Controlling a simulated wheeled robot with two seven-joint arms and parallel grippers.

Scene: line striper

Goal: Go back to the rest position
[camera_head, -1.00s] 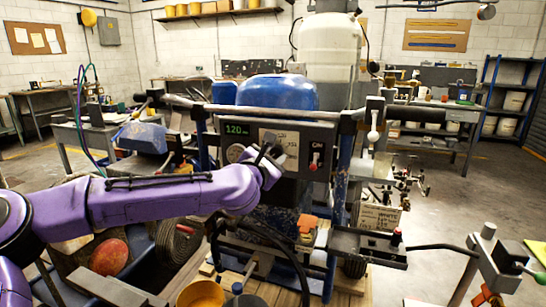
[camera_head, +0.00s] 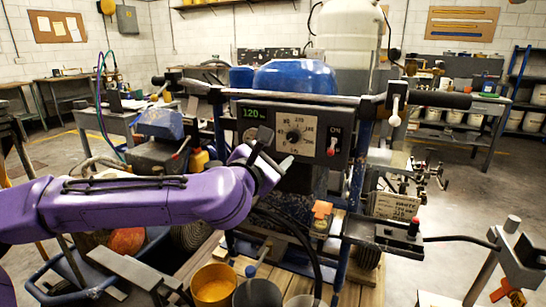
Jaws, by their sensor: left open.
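My purple left arm comes in from the left, and its dark gripper (camera_head: 272,160) is in front of the lower left part of the line striper's control panel (camera_head: 292,133). The gripper is open, with nothing seen between its fingers. The panel carries a green display reading 120, a round dial (camera_head: 294,135) with numbers around it and a red-tipped switch (camera_head: 333,146) marked ON. The dial is uncovered. I cannot tell from this view how far the gripper is from the panel. My right gripper does not show.
The striper's handlebar (camera_head: 290,98) runs across above the panel. A yellow-filled bucket (camera_head: 213,285) and a dark bucket (camera_head: 257,292) stand below my left arm. A black tray (camera_head: 384,236) with a red knob juts out at right. Open floor lies at the far right.

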